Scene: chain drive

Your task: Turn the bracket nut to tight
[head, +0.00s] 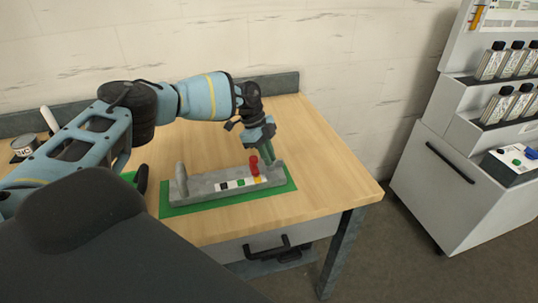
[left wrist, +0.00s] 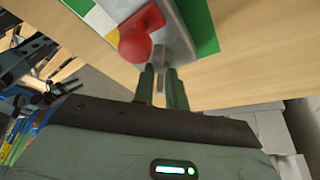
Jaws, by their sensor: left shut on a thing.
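A grey bar-shaped fixture (head: 205,187) lies on a green mat (head: 176,211) near the table's front edge. A red knob (head: 254,165) stands at its right end. The knob also shows large in the left wrist view (left wrist: 135,45), mounted on the grey end of the fixture. My left gripper (head: 268,158) reaches down at that end, just beside the knob. In the left wrist view its two fingers (left wrist: 161,73) are shut on a small grey part (left wrist: 160,56), apparently the bracket nut. The fingers hide most of it. I cannot read how tight it is. My right gripper is not seen.
Coloured squares, white, green, black and yellow, line the fixture's front. The wooden tabletop (head: 330,175) right of the mat is clear. A grey cabinet (head: 445,190) with bottles stands apart at right.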

